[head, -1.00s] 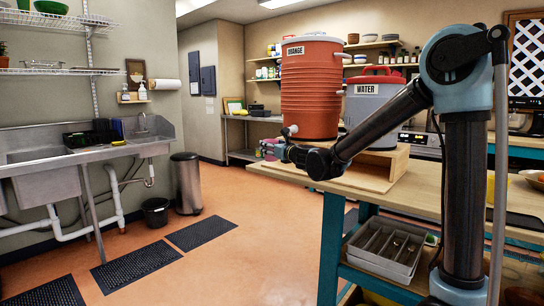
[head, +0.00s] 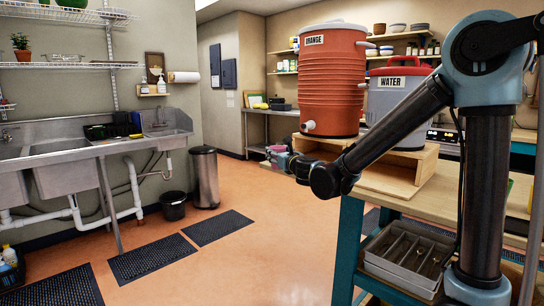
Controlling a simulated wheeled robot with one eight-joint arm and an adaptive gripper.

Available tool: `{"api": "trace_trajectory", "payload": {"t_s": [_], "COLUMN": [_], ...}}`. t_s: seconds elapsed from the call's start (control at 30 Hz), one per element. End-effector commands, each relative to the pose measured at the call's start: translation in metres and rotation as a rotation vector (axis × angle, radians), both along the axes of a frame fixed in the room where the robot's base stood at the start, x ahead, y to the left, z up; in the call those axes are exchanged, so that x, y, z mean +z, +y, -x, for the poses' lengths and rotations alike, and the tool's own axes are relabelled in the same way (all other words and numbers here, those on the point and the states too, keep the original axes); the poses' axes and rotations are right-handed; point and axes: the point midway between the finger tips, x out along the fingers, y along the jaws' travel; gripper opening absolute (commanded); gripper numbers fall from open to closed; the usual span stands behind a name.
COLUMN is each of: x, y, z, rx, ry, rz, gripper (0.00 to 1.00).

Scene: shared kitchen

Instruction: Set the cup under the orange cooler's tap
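My arm reaches left across the table's front. My gripper (head: 290,163) is at its far end, below and left of the tap in the picture. The dark wrist hides most of it, so I cannot see its fingers clearly. I cannot make out a cup.
A grey cooler labelled WATER (head: 398,98) with a red lid stands right of the orange one. A cutlery tray (head: 403,255) sits on the shelf below. Steel sinks (head: 75,165), a trash can (head: 204,178) and floor mats (head: 150,258) are at left. The floor between is open.

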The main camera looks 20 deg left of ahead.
Motion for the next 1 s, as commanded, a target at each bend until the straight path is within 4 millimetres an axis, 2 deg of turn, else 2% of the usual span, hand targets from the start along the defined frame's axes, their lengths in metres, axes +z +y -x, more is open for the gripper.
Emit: {"api": "trace_trajectory", "payload": {"t_s": [1.0], "x": [-0.008], "y": [-0.035], "z": [-0.078], "rx": [-0.004], "ry": [0.002], "rz": [0.002], "gripper": [0.28]}}
